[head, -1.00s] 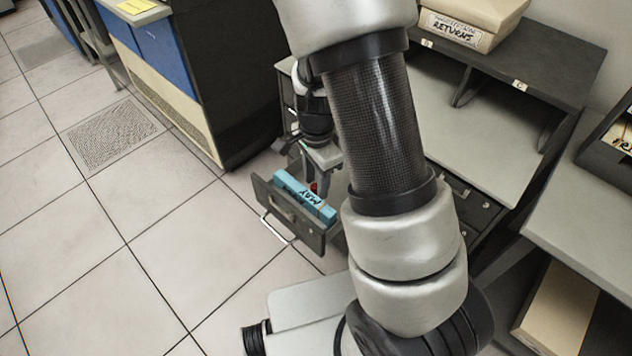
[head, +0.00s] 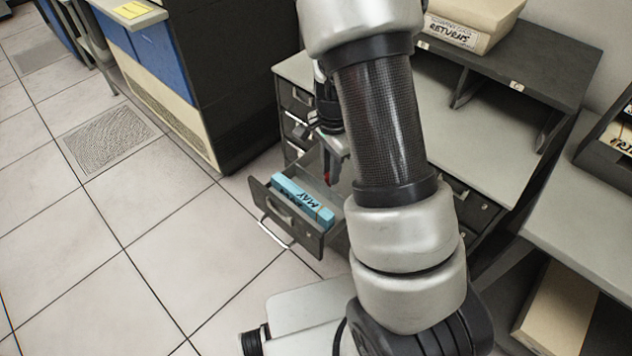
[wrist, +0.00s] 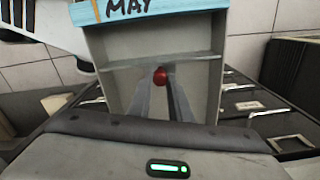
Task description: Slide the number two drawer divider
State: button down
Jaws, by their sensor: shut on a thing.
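The open drawer (head: 286,222) sticks out of the dark cabinet. A blue card block marked MAY (head: 303,203) stands at its front; it also shows at the top of the wrist view (wrist: 150,9). Behind it, in the wrist view, a thin grey divider (wrist: 195,58) spans the drawer from wall to wall, with a red knob (wrist: 160,77). My gripper (wrist: 162,84) is shut on this knob, with its fingers reaching down into the drawer. In the head view my gripper (head: 331,170) is partly hidden by my arm. No number on the divider is readable.
Closed drawers (head: 297,128) lie beside the open one in the cabinet. A desk unit with blue panels (head: 155,50) stands at the left. A box marked RETURNS (head: 455,32) sits on the shelf above. The tiled floor in front is clear.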

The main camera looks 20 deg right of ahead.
jog(key=w+d, duration=0.1)
jog(key=d, duration=0.1)
jog(key=w+d, duration=0.1)
jog(key=d, duration=0.1)
jog(key=w+d, duration=0.1)
jog(key=d, duration=0.1)
jog(key=shift+w+d, duration=0.25)
jog(key=shift+w, duration=0.15)
jog(key=c, duration=1.6)
grip_release()
notch_tip(320, 180, up, 18)
jog(key=shift+f+p, duration=0.25)
jog(key=shift+p, duration=0.85)
